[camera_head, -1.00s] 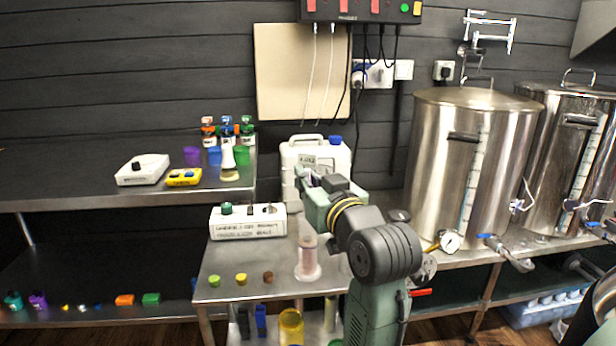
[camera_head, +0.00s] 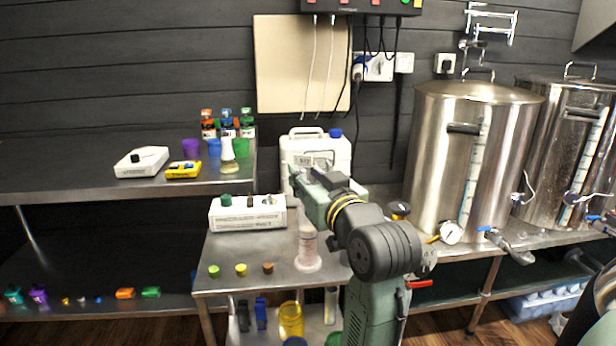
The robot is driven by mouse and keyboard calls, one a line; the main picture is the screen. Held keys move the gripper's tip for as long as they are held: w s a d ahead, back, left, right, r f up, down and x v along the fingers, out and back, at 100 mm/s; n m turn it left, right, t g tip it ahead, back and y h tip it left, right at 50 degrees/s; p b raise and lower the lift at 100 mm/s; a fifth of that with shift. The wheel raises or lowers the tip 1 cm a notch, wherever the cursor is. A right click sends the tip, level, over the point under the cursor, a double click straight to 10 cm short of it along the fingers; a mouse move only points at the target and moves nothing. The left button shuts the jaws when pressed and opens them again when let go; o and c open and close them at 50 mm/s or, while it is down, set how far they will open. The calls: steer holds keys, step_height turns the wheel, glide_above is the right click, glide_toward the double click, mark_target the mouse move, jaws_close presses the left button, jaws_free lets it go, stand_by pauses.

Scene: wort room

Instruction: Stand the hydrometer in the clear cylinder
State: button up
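The clear cylinder (camera_head: 308,250) stands upright on its pale foot on the steel table, near the front edge and right of three small caps. It looks pinkish inside. My gripper (camera_head: 296,178) is above and slightly behind it, in front of the white jug. The fingers are small and partly hidden by my wrist, so I cannot tell whether they are open or shut. A pale, thin shape (camera_head: 306,214) shows between the gripper and the cylinder. I cannot tell whether it is the hydrometer, which I cannot make out clearly anywhere.
A white jug (camera_head: 316,152) stands behind my gripper. A white block (camera_head: 240,215) with knobs sits left of the cylinder. Green, yellow and brown caps (camera_head: 240,270) lie on the table's front left. Steel kettles (camera_head: 440,160) stand right. The upper left shelf (camera_head: 70,175) is mostly clear.

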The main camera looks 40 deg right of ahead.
steer(key=shift+o, duration=0.2)
steer(key=shift+s, duration=0.1)
steer(key=v, duration=1.1)
steer(key=shift+s, duration=0.4)
steer(key=shift+a, duration=0.1)
stand_by(0.4)
